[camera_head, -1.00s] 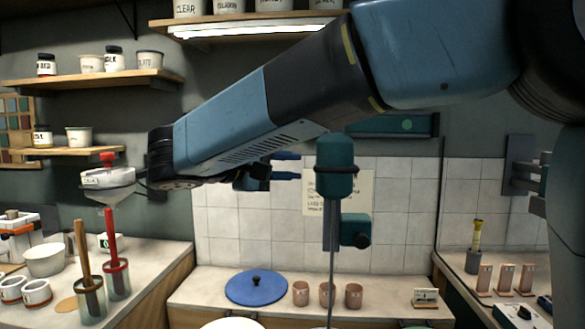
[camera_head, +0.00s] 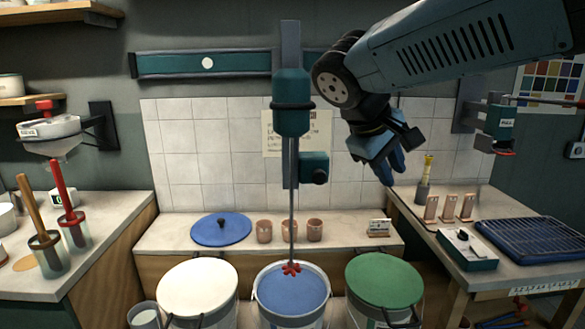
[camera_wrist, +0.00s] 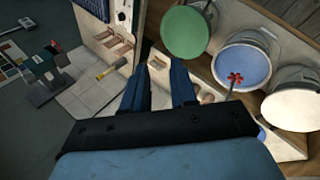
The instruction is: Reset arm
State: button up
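My gripper (camera_head: 392,168) hangs in the air in the head view, right of the teal mixer (camera_head: 292,115) and above the back counter, with its blue fingers pointing down. In the wrist view the two fingers of the gripper (camera_wrist: 160,75) stand apart with nothing between them. My arm comes in from the upper right, bent at the elbow.
Below stand a white-lidded bucket (camera_head: 198,285), a bucket of blue glaze (camera_head: 290,290) under the mixer's red paddle (camera_head: 291,268), and a green-lidded bucket (camera_head: 385,280). Clay cups (camera_head: 290,231) and a blue lid (camera_head: 221,230) sit on the back counter. A blue rack (camera_head: 535,240) lies right.

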jog(key=s+d+f+m+t+y, duration=0.1)
jog(key=s+d+f+m+y, duration=0.4)
jog(key=s, duration=0.4)
jog(key=shift+d+f+m+t+y, duration=0.4)
jog(key=shift+f+m, duration=0.3)
jog(key=shift+f, duration=0.15)
